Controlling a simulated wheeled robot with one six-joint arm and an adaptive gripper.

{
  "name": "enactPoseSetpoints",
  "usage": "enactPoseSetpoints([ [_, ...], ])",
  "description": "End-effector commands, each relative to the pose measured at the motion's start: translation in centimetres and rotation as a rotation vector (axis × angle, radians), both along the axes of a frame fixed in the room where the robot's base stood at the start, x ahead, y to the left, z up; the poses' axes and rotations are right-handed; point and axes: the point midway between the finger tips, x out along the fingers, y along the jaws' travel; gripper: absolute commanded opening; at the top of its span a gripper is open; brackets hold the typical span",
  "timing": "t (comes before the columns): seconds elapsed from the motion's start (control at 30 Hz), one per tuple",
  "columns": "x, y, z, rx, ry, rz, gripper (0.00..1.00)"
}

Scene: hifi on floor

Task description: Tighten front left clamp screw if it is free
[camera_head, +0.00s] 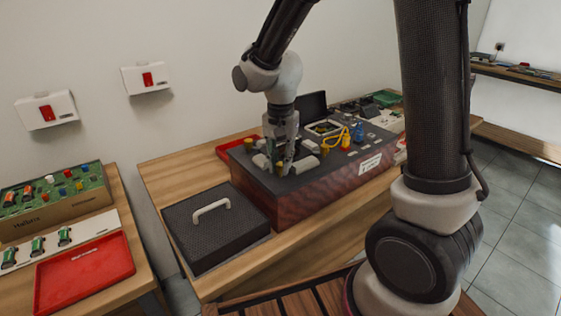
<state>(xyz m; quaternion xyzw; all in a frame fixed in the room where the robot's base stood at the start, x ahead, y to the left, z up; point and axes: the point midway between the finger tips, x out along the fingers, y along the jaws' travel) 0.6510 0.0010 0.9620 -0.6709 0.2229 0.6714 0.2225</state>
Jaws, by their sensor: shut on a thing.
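My gripper (280,166) points down at the left end of a dark-topped box with reddish-brown sides (300,203) on the wooden table. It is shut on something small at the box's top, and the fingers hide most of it. A bit of yellow (280,163) shows by the fingertips, probably a screw knob. Pale clamp-like pieces (261,161) lie on either side of the fingers. I cannot tell whether the front left clamp screw is loose or tight.
A black lid with a white handle (211,208) lies left of the box. Further right on the box are a yellow cable (338,138) and blue parts (358,133). A red tray (84,273) and a green board (55,191) are on the left table. My own arm blocks the right side.

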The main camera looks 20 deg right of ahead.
Motion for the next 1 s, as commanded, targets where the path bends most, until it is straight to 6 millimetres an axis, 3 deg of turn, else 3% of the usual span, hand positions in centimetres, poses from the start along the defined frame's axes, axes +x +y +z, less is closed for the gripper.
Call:
enactPoseSetpoints([
  [0.37,0.2,0.0,0.1,0.001,-0.006,-0.004,0.0],
  [0.4,0.2,0.0,0.1,0.001,-0.006,-0.004,0.25],
  [0.5,0.1,0.0,0.1,0.001,-0.004,-0.004,0.43],
  [0.83,0.1,0.0,0.2,0.001,-0.002,-0.003,0.44],
  [1.0,0.2,0.1,2.1,0.002,-0.007,-0.003,0.44],
])
